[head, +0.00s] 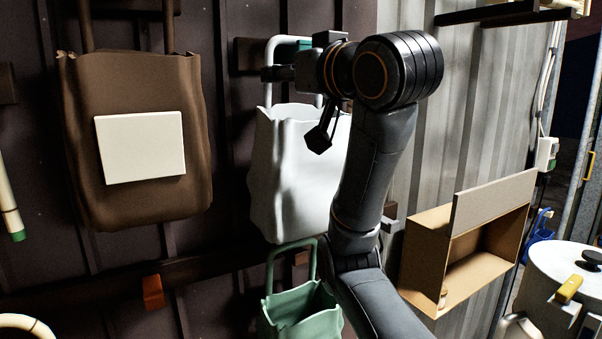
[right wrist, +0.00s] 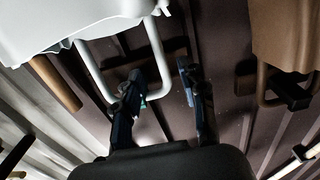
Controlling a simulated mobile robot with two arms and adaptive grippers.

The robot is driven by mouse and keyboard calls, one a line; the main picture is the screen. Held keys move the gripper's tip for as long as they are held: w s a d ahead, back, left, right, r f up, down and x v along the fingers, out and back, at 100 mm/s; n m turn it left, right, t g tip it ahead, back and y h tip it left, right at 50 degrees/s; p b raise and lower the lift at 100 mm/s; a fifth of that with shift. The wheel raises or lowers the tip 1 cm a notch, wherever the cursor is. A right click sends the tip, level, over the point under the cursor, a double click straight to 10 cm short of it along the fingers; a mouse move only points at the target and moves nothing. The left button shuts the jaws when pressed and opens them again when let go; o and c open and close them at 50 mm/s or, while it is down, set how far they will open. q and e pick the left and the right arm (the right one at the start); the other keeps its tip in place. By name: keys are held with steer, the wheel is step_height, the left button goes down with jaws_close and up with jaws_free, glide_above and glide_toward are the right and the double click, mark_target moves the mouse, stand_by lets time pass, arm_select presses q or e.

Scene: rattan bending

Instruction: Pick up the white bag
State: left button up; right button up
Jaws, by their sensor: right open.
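The white bag (head: 290,165) hangs on the dark wall, its pale loop handle (head: 268,60) rising above its open top. My right arm reaches up in front of its right side. My right gripper (head: 272,74) is at handle height, pointing left across the loop, and is open. In the right wrist view the white bag (right wrist: 70,22) appears upside down at top left. There its handle (right wrist: 154,50) reaches down to between the two fingers (right wrist: 162,78), close to the left finger; I cannot tell whether they touch. My left gripper is not in view.
A brown bag (head: 140,205) with a blank white label hangs to the left. A green bag (head: 290,310) hangs below the white bag, partly behind my arm. A tan open box (head: 425,245) is on the right, near a white round container (head: 570,265).

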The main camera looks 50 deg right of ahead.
steer(key=p+x, duration=0.3)
steer(key=x, duration=0.2)
steer(key=shift+w+d, duration=0.1)
steer(key=shift+w, duration=0.05)
steer(key=shift+c, duration=0.8)
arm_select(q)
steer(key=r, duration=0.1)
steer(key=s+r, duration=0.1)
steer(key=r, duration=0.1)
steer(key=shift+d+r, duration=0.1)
arm_select(e)
jaws_close()
